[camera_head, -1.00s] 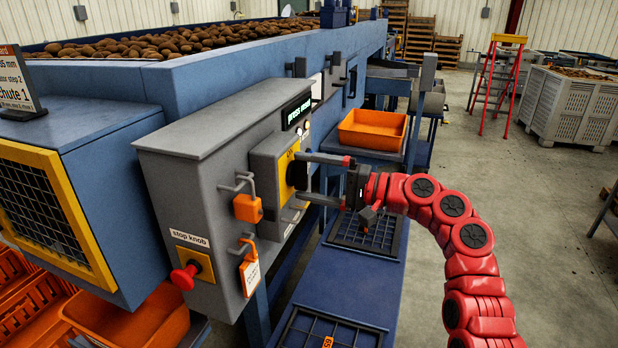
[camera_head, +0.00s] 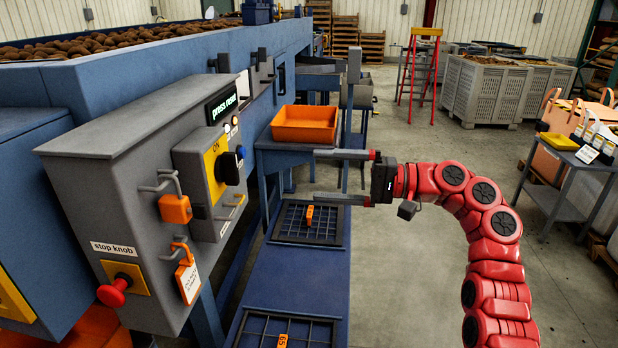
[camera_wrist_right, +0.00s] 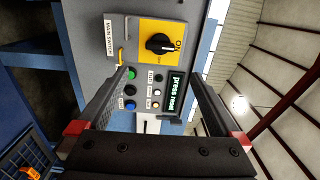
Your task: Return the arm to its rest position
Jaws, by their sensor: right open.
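My right arm (camera_head: 478,215), red and jointed, reaches in from the lower right in the head view. Its right gripper (camera_head: 318,174) is open and empty, its two fingers pointing left, apart from the grey control box (camera_head: 120,150). In the wrist view the open fingers frame the box's panel, with the black main switch knob (camera_wrist_right: 159,43) on a yellow plate marked ON and the display (camera_wrist_right: 176,92) reading "press reset". My left gripper does not show.
A red stop knob (camera_head: 114,291) and orange padlocks (camera_head: 175,209) stick out of the box. An orange tray (camera_head: 305,124) stands behind the gripper. A blue bench (camera_head: 290,285) with grids lies below. A side table (camera_head: 575,150) stands at the right. Open floor lies behind the arm.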

